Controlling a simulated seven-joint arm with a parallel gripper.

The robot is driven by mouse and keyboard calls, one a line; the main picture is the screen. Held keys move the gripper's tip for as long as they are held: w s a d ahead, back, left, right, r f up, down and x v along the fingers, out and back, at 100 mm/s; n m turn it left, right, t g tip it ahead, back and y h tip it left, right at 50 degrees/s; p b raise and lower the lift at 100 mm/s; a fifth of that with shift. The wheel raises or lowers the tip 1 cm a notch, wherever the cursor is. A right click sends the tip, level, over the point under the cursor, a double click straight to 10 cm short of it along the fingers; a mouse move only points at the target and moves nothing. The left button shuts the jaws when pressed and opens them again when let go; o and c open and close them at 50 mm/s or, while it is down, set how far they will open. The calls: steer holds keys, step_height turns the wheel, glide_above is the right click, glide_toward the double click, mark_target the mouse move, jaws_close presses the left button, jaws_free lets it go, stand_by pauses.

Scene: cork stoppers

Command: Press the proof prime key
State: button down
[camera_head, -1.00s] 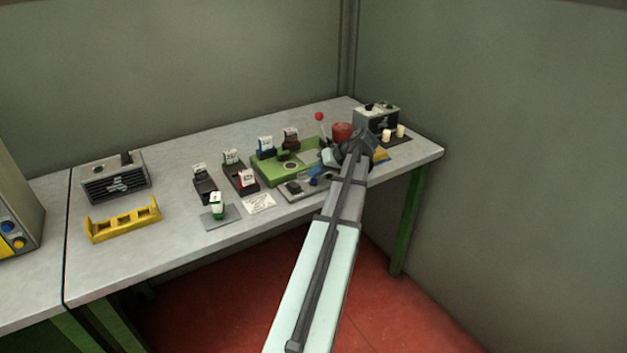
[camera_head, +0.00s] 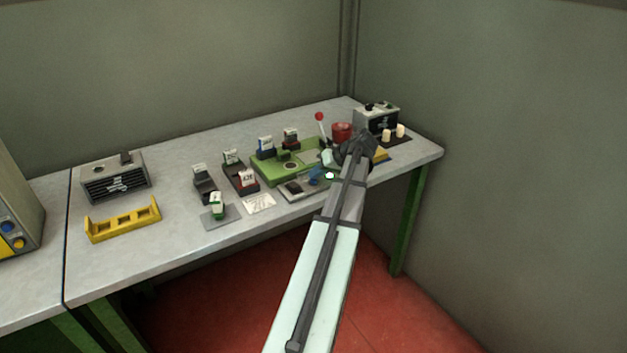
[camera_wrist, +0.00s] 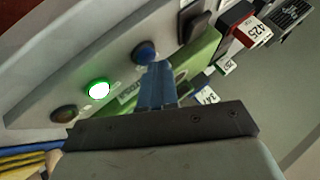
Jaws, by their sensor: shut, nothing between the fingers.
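A pale control panel in the wrist view carries a row of keys: a dark square key (camera_wrist: 195,23), a blue round key (camera_wrist: 145,52), a brightly lit green key (camera_wrist: 98,88) and a brownish key (camera_wrist: 65,113). No key's label is readable, so I cannot tell which is proof prime. My gripper (camera_wrist: 157,70) is shut and empty, its blue fingertips just beside the blue key; whether they touch it is unclear. In the head view the panel (camera_head: 292,196) lies at the bench's front edge, partly hidden by my arm, with a bright spot (camera_head: 329,175) on it.
Numbered dark holders (camera_head: 240,178) stand to the left. The bench around the yellow rack (camera_head: 123,222) is mostly clear.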

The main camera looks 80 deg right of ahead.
mark_target(316, 180)
steer(key=shift+r, duration=0.75)
step_height(316, 180, up, 5)
steer(key=shift+r, duration=0.1)
stand_by(0.6)
stand_by(0.6)
